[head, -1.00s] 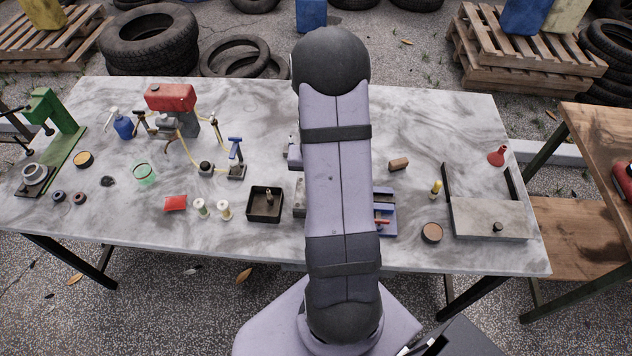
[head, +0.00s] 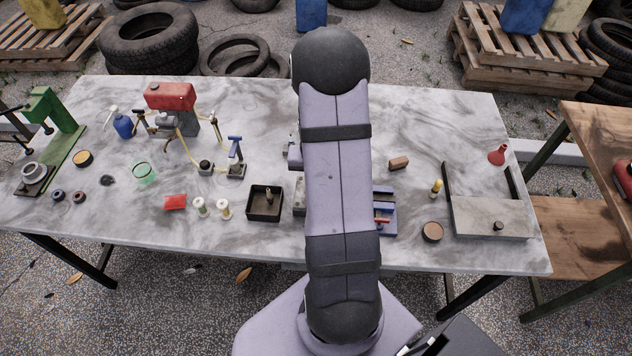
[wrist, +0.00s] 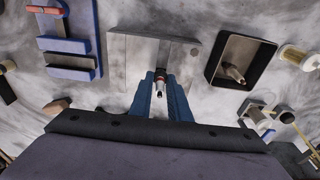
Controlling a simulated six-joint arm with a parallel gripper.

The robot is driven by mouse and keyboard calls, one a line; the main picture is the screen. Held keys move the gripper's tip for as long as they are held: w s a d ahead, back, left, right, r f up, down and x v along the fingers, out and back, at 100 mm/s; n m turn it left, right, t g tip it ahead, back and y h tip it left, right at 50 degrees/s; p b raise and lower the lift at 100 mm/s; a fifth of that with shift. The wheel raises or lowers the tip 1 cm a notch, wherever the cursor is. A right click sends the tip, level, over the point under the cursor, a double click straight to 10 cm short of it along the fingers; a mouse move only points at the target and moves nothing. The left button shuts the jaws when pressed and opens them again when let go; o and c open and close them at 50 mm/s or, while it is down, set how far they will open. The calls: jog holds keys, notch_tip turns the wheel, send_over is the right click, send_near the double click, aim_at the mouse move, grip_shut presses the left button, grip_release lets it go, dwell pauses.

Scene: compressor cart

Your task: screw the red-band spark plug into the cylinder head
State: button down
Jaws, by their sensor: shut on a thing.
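My gripper (wrist: 159,92) shows in the wrist view, its two blue fingers shut on the red-band spark plug (wrist: 159,84). The plug has a pale body with a red band, and its far end points at the grey metal block (wrist: 130,52), which looks like the cylinder head. I cannot tell whether the plug's end is in a hole or just above the block. In the head view my arm hides the gripper, the plug and most of the block; a grey edge of the block (head: 299,197) shows beside the arm.
A black tray (wrist: 213,72) with another plug-like part (wrist: 234,73) stands right of the block in the wrist view. A blue holder (wrist: 72,46) with a red piece stands left. Pale spools (wrist: 291,56) stand beyond the tray. The head view shows a red funnel (head: 497,155) far right.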

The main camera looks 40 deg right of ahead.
jog(key=m+b, duration=0.1)
jog(key=m, duration=0.2)
jog(key=shift+f, duration=0.15)
jog(key=shift+m+b, duration=0.5)
jog(key=shift+m, duration=0.3)
jog(key=shift+m+g+b, duration=0.3)
jog(key=shift+m+b, duration=0.2)
jog(key=shift+m, duration=0.3)
jog(key=shift+m+b, duration=0.6)
jog(key=shift+m, duration=0.9)
